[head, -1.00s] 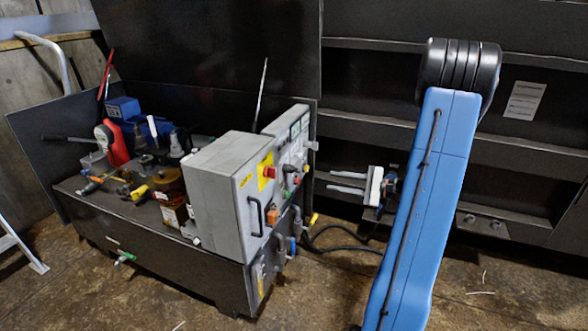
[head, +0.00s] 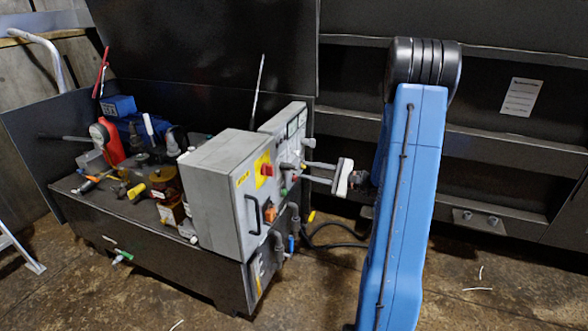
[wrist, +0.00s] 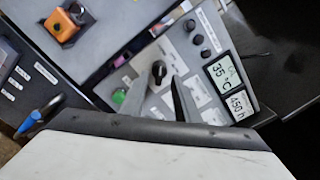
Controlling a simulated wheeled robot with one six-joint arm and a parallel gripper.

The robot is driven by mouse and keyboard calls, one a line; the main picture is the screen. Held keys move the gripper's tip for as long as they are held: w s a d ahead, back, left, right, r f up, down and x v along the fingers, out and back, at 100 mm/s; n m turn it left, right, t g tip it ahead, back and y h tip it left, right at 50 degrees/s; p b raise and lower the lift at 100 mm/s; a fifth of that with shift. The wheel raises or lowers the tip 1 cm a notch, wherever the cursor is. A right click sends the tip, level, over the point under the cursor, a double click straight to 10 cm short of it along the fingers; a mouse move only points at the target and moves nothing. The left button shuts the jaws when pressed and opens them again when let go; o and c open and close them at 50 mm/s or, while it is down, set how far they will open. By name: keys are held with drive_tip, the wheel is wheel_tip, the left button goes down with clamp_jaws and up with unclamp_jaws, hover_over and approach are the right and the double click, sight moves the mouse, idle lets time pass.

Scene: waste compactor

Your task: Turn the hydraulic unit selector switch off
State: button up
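A black selector knob (wrist: 158,71) sits on a grey control panel (wrist: 185,52) in the wrist view. My gripper (wrist: 162,76) is open, its two fingers reaching toward the panel with the knob between or just beyond their tips. I cannot tell whether they touch it. In the head view my gripper (head: 304,172) points left at the panel (head: 292,124) behind the grey cabinet. The knob is too small there to make out its position.
A green button (wrist: 119,96) lies left of the knob, and displays (wrist: 226,71) lie to its right. The grey cabinet (head: 215,190) carries a red switch (head: 266,169), a handle and an orange box (head: 269,211). A cable hangs below the gripper.

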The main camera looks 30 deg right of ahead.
sight(296, 168)
drive_tip(key=shift+x, duration=3.15)
drive_tip(key=c, duration=0.7)
